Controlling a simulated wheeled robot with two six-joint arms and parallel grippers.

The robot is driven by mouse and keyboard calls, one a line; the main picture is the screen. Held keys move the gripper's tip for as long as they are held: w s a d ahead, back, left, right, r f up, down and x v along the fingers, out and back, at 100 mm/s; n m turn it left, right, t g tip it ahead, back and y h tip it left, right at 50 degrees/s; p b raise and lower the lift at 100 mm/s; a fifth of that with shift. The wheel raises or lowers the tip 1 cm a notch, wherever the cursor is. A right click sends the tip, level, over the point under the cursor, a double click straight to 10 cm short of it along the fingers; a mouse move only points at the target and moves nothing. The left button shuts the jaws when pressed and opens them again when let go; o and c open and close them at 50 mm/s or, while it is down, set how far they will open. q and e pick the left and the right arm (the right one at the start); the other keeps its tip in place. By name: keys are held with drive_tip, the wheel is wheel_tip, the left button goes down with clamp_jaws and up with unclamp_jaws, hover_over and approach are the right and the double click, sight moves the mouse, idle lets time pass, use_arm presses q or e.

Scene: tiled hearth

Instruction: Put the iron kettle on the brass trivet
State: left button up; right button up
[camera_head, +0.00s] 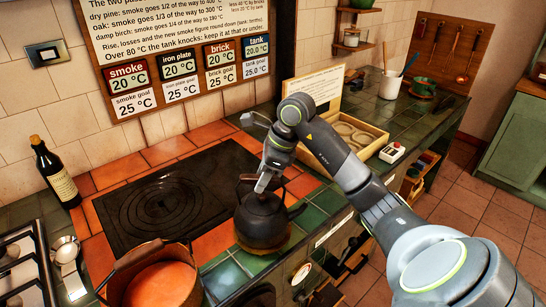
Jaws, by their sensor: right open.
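The black iron kettle (262,220) stands upright near the front edge of the tiled hearth. A brownish-gold rim, which looks like the brass trivet (264,250), shows beneath the kettle's base; most of it is hidden by the kettle. My right gripper (264,184) is open and points down at the kettle's raised handle, over its top. Whether the fingers touch the handle cannot be told. My left gripper is not in view.
A dark iron plate (150,205) lies left of the kettle. A copper pot (158,285) stands at the front left, near a bottle (56,175) and a stove grate (20,265). A wooden tray (350,130) stands behind my right arm.

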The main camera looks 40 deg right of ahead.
drive_tip(key=b+v, duration=0.2)
drive_tip(key=v, duration=0.7)
drive_tip(key=shift+s, duration=0.1)
